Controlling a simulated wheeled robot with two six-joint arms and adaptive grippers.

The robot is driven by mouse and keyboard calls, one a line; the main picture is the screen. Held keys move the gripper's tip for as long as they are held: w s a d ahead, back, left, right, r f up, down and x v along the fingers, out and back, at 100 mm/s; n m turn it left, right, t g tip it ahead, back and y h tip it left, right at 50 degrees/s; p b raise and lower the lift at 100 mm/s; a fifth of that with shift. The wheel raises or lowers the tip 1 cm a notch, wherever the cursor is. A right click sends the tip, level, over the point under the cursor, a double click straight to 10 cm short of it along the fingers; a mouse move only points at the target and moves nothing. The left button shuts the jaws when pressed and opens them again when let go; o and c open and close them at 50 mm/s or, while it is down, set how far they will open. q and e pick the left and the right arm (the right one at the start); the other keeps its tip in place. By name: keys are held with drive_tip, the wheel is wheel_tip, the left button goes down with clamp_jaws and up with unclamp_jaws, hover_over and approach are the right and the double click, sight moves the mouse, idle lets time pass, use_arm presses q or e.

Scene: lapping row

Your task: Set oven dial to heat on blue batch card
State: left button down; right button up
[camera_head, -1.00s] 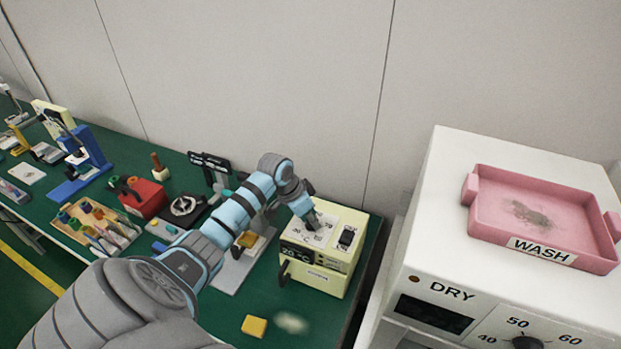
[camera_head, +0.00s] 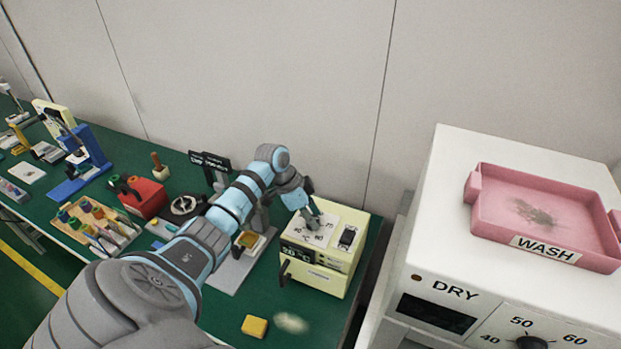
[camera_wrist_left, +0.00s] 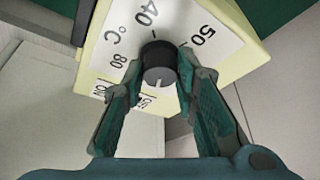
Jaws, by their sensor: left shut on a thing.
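The small cream oven (camera_head: 318,279) stands at the right end of the green bench. Its top has a white dial plate (camera_head: 327,224) with numbers and °C. My left gripper (camera_head: 309,222) reaches down onto this plate from the left. In the left wrist view, my left gripper (camera_wrist_left: 164,88) has its fingers shut on the black oven dial (camera_wrist_left: 157,58), one on each side. The dial carries a short white mark. Around it I read 40, 50 and 80. The oven's front display (camera_head: 297,253) is too small to read surely. I cannot make out a blue batch card.
A black switch (camera_head: 347,237) sits beside the dial plate. A yellow block (camera_head: 254,326) lies in front of the oven. A white DRY unit (camera_head: 440,243) with a pink WASH tray (camera_head: 481,222) stands at the right. Trays and tools fill the bench to the left.

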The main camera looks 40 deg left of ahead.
use_arm(q)
drive_tip(key=c, duration=1.3)
unclamp_jaws()
